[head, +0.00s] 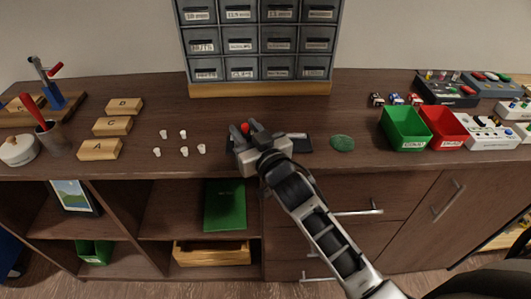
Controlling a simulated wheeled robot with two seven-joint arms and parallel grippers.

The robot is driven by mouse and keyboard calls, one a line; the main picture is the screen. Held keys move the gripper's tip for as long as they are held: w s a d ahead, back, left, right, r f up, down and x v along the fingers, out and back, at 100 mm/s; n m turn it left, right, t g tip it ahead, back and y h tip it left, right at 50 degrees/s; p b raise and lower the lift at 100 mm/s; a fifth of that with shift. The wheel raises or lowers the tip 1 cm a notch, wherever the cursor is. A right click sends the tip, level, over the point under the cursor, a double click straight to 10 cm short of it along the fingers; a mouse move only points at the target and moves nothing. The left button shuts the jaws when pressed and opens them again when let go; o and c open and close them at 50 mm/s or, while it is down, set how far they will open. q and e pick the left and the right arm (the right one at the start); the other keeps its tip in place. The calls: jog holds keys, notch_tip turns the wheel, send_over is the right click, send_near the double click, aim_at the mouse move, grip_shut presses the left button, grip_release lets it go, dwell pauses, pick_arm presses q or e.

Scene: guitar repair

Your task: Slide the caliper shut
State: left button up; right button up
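My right gripper (245,130) reaches over the worktop from the lower right, its two dark fingers pointing toward the drawer cabinet. The fingers are apart, and a small red thing (245,128) shows between them. I cannot tell whether they press on it. A flat dark pad or tray (301,143) lies under the gripper and shows at its right side. I cannot make out the caliper clearly; the gripper and wrist cover most of the pad. My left gripper is not in view.
Several small white pieces (184,151) stand left of the gripper, with lettered wooden blocks (100,150) beyond. A green round pad (343,143) lies to the right, then green (404,142) and red (446,143) bins. The drawer cabinet (261,55) stands behind.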

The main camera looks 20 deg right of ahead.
jog(key=s+d+b, duration=0.1)
jog(key=s, duration=1.3)
jog(key=shift+d, duration=0.25)
jog(key=s+a+f+g, duration=0.1)
jog(key=s+f+g, duration=0.2)
jog(key=f, duration=0.5)
jog(key=s+a+f+n+g+y, duration=0.1)
jog(key=s+a+f+g, duration=0.1)
jog(key=s+f+g, duration=0.2)
notch_tip(320, 180, down, 5)
jog(key=shift+s+a+r, duration=0.1)
jog(key=shift+s+a, duration=0.2)
jog(key=shift+s, duration=0.95)
